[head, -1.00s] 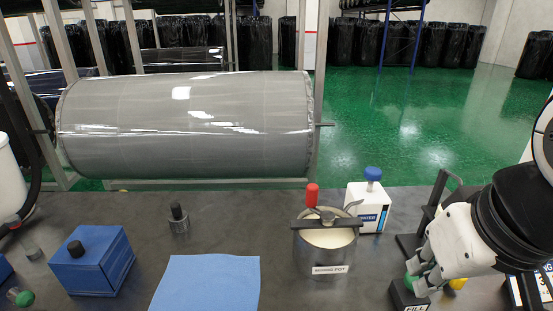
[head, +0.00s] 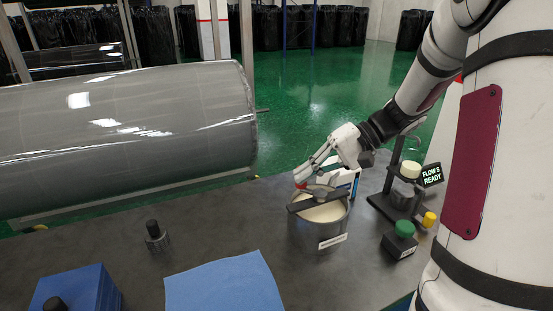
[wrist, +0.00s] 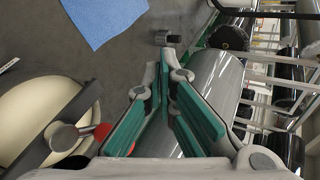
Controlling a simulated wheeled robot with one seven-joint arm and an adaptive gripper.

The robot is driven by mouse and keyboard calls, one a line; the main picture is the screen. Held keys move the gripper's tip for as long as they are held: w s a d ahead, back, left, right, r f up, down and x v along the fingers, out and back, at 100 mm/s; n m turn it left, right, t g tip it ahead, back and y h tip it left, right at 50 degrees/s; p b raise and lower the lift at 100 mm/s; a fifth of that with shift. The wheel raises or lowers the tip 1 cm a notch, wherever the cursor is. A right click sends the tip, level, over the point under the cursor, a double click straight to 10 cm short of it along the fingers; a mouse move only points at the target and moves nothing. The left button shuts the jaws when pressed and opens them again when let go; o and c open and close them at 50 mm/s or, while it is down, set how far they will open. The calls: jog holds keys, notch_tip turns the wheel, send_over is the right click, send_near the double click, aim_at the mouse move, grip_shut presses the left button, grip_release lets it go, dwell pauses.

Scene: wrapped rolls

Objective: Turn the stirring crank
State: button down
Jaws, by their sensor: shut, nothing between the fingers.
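The steel mixing pot (head: 318,235) stands on the dark bench with pale cream liquid inside. A dark bar (head: 305,203) spans its rim. The crank's red handle (head: 301,186) is at the pot's back left, partly hidden by my fingers. In the wrist view the pot (wrist: 30,105) is at the left, with the crank arm (wrist: 68,136) and red handle (wrist: 101,131) beside my left finger. My gripper (head: 306,172) is shut and empty at the handle; it also shows in the wrist view (wrist: 160,78). I cannot tell whether it touches the handle.
A white and blue bottle (head: 346,182) stands close behind the pot. A green-topped button box (head: 401,238) and a stand with a "FLOW 5 READY" display (head: 432,175) are to the right. A blue cloth (head: 225,288), a blue box (head: 75,292) and a small dark-topped weight (head: 155,235) lie left.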

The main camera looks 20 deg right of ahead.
jog(key=w+d+f+t, duration=0.1)
jog(key=d, duration=0.2)
jog(key=w+d+f+m+t+y, duration=0.1)
jog(key=w+d+f+t, duration=0.1)
jog(key=d, duration=0.2)
jog(key=w+d+f+m+t+y, duration=0.1)
jog(key=d+t, duration=0.1)
jog(key=d, duration=0.2)
jog(key=shift+w+f, duration=0.25)
jog(key=shift+f, duration=0.1)
jog(key=d+f+m+t, duration=0.3)
jog(key=d+f+t, duration=0.15)
jog(key=d, duration=0.45)
jog(key=shift+w+a+r+p, duration=0.1)
jog(key=shift+w+a+p, duration=0.35)
jog(key=shift+w+a, duration=0.9)
jog(key=shift+w+a+r+p, duration=0.1)
jog(key=shift+w+a+p, duration=0.4)
jog(key=shift+a, duration=1.55)
jog(key=shift+w+a+r+p, duration=0.1)
jog(key=shift+w+a+p, duration=0.25)
jog(key=shift+w+a, duration=1)
jog(key=shift+s+a, duration=0.35)
